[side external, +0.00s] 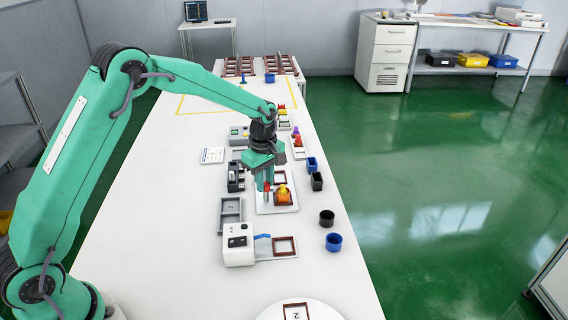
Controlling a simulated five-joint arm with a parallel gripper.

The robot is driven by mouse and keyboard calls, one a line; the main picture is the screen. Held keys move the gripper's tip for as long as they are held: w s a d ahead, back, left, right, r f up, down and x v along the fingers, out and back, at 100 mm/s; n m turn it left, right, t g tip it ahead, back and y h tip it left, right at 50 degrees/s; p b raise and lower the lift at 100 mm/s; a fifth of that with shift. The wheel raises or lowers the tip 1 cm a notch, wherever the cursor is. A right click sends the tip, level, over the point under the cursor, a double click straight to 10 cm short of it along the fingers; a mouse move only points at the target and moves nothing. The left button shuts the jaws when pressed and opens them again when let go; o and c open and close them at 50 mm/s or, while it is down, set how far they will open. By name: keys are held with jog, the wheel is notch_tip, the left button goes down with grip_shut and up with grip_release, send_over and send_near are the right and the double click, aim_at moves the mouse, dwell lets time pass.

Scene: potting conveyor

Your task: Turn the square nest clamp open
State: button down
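My gripper (265,184) points down over the left part of a pale plate (291,208) in the middle of the table. A small red upright piece (267,186), possibly the clamp's handle, shows right at the fingertips. I cannot tell whether the fingers touch it or how far apart they are. A brown square nest (283,202) on the plate holds an orange-yellow part (283,192), just right of the fingertips. Another brown square frame (280,177) lies behind it, partly hidden by my gripper. The clamp's position cannot be read at this size.
A white box with a black panel (239,245) and a blue lever (262,237) stands in front, beside another brown square frame (285,246). A grey tray (231,213) lies left. Black and blue cups (333,242) stand right. The table's left side is mostly clear.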

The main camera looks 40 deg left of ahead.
jog(key=shift+m, duration=0.3)
jog(key=m, duration=0.3)
jog(key=shift+m, duration=0.4)
jog(key=m, duration=0.4)
jog(key=shift+m, duration=0.3)
jog(key=m, duration=0.4)
jog(key=shift+w+d+m, duration=0.1)
jog(key=shift+m, duration=2.5)
jog(key=c, duration=1.3)
grip_release()
jog(key=shift+o, duration=0.2)
jog(key=shift+r, duration=0.1)
